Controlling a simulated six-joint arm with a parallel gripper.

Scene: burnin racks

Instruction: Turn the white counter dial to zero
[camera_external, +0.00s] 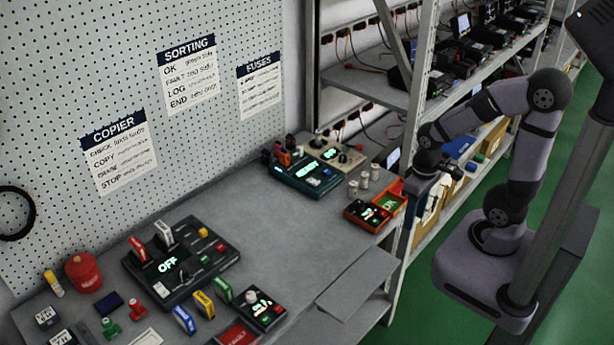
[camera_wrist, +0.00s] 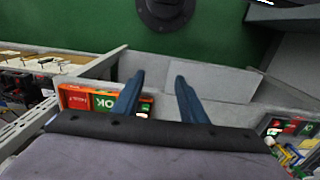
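My gripper (camera_external: 418,192) hangs beside the right end of the bench, above the orange tray (camera_external: 390,208). In the wrist view its two blue fingers (camera_wrist: 158,88) are apart with nothing between them. A small black counter box (camera_external: 262,311) with a lit display and a pale knob sits at the bench's front edge, far from my gripper. A cream unit (camera_external: 350,160) with a green display and dark knobs stands at the back right. I cannot tell for certain which of these carries the white counter dial.
A black panel (camera_external: 190,281) reading OFF, with levers, lies at the left; coloured fuses (camera_external: 204,303) lie in front. A teal unit (camera_external: 302,181) and small white cylinders (camera_external: 364,180) stand near the tray. Metal shelving (camera_external: 420,75) rises behind my arm. The middle of the bench (camera_external: 270,232) is clear.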

